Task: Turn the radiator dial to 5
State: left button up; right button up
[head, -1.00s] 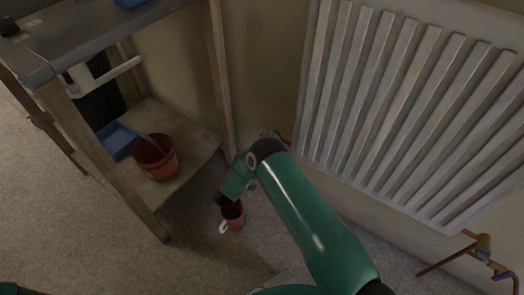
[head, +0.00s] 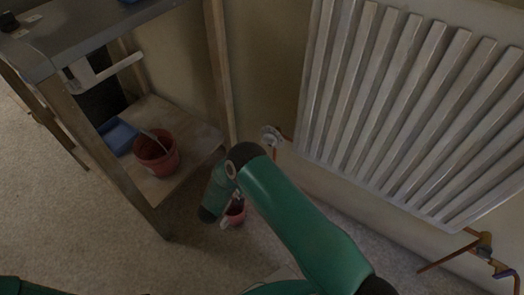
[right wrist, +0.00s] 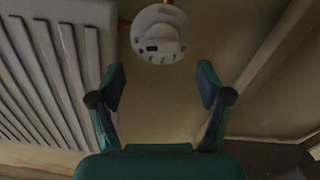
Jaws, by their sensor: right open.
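The radiator dial (right wrist: 159,34) is a round white knob with small dark marks around its face and a short black bar low on the left. I cannot read the marks surely. In the head view the dial (head: 271,136) sits low at the radiator's left edge, just beyond my right arm. My right gripper (right wrist: 161,80) is open and empty in the right wrist view. Its two fingers point toward the dial, which lies ahead between and beyond the tips, untouched. My left gripper is out of view.
The white ribbed radiator (head: 410,110) fills the wall at right, with copper pipework (head: 480,248) at its lower right. A wooden shelf unit (head: 135,100) stands left, holding a red bucket (head: 157,160) and blue tray (head: 118,136).

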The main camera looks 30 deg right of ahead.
jog(key=shift+v, duration=1.75)
jog(key=shift+d, duration=0.1)
